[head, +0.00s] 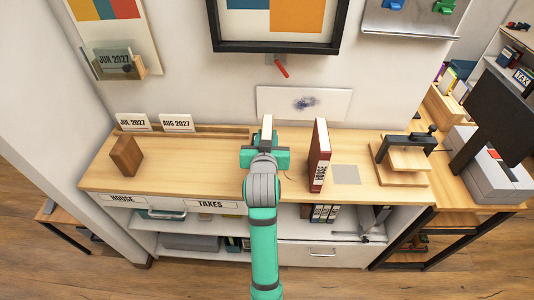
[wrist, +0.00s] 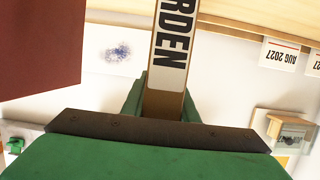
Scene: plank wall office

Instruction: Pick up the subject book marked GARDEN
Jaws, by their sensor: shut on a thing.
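The GARDEN book (wrist: 172,50) is a slim book with a brown cover edge and a white spine label in dark letters, seen in the wrist view. My gripper (wrist: 163,105) is shut on it, one green finger on each side. In the head view my gripper (head: 265,157) is over the middle of the wooden counter, and the pale top of the book (head: 267,126) shows beyond it. My arm hides the book's lower part, so I cannot tell whether it touches the counter.
A red HOUSE book (head: 319,155) stands upright close to the right of my gripper. A brown block (head: 126,156) stands at the counter's left. A wooden clamp press (head: 402,160) stands at its right.

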